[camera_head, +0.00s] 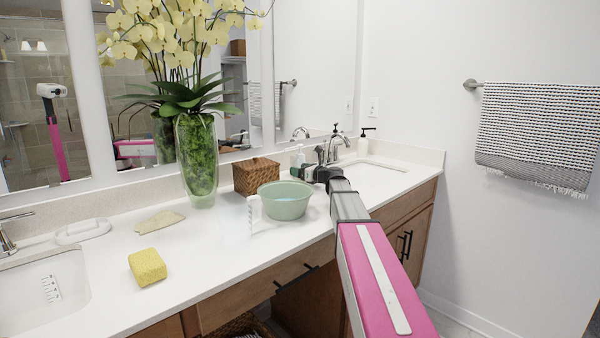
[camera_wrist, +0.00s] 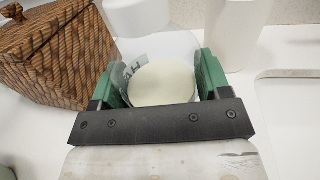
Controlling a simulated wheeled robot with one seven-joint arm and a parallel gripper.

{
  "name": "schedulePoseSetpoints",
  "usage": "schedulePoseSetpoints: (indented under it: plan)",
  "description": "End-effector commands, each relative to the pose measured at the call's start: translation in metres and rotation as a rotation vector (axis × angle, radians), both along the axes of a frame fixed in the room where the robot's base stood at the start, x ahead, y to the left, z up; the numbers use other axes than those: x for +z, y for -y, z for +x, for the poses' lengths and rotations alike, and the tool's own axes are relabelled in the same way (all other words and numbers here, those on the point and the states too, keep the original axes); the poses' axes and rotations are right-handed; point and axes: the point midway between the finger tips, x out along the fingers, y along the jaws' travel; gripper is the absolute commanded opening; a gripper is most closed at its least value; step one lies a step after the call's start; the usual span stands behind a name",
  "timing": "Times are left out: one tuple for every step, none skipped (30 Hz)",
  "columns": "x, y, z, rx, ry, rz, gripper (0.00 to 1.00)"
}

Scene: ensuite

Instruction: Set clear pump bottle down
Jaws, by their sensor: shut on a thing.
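The clear pump bottle (camera_wrist: 160,84) holds pale cream liquid and has dark lettering on its side. In the wrist view it stands between the two green fingers of my gripper (camera_wrist: 155,72), which is shut on it. Its white pump top (camera_wrist: 135,14) shows beyond the fingers. In the head view my gripper (camera_head: 308,174) is at the back of the white counter (camera_head: 215,235), and the bottle's top (camera_head: 297,157) shows just behind it. The bottle's base is hidden, so I cannot tell whether it touches the counter.
A woven box (camera_head: 256,175) is close on the left, and a green bowl (camera_head: 284,200) stands in front. The faucet (camera_head: 335,148), right sink (camera_head: 362,176) and a black-topped dispenser (camera_head: 364,145) are to the right. A vase (camera_head: 197,165) stands left. The front counter is partly clear.

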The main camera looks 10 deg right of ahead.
Motion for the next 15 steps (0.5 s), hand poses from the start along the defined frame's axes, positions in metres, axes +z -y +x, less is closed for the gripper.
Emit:
schedulePoseSetpoints:
  plan:
    - [-0.0032, 0.0, -0.0002, 0.0, 0.0, 0.001, 0.34]
    - [-0.004, 0.0, -0.0002, 0.0, 0.001, 0.002, 0.34]
    - [-0.0042, 0.0, 0.0, 0.0, 0.001, 0.002, 0.34]
    - [-0.004, 0.0, 0.0, 0.0, 0.001, 0.002, 0.34]
    - [-0.0037, 0.0, 0.0, 0.0, 0.001, 0.002, 0.34]
    - [-0.0037, 0.0, 0.0, 0.0, 0.001, 0.002, 0.34]
    - [-0.0037, 0.0, 0.0, 0.0, 0.001, 0.002, 0.34]
    - [-0.0037, 0.0, 0.0, 0.0, 0.001, 0.002, 0.34]
    - [-0.0041, 0.0, 0.0, 0.0, 0.001, 0.002, 0.34]
    - [-0.0047, 0.0, 0.0, 0.0, 0.001, 0.002, 0.34]
    - [-0.0056, 0.0, 0.0, 0.0, 0.001, 0.002, 0.34]
    - [-0.0067, 0.0, 0.0, 0.0, 0.0, 0.003, 0.34]
    - [-0.007, 0.0, 0.0, 0.0, 0.0, 0.001, 0.77]
    - [-0.0069, 0.0, 0.0, 0.0, 0.0, 0.001, 0.86]
    - [-0.0068, 0.0, 0.0, 0.0, 0.0, 0.001, 0.96]
